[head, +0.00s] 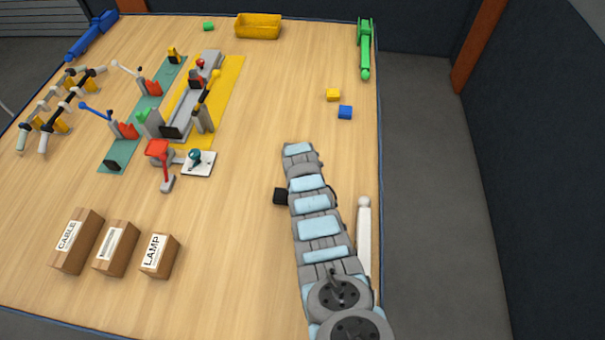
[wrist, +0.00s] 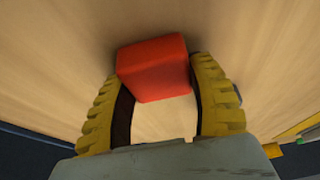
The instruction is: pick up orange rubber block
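The orange rubber block (wrist: 155,68) looks red-orange in the wrist view, in the upper middle over the wood tabletop. My gripper (wrist: 158,70) has its two ribbed yellow fingers on either side of the block, their tips level with its left and right edges. The fingers look very close to the block or touching it. I cannot tell if they press on it, or if the block is on the table or just above it. In the head view my arm hides both the block and the fingers.
A green lever-shaped part (head: 365,48) and a yellow tray (head: 258,26) are farther back. Fixtures and boxes (head: 117,249) fill the left side; the middle is bare.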

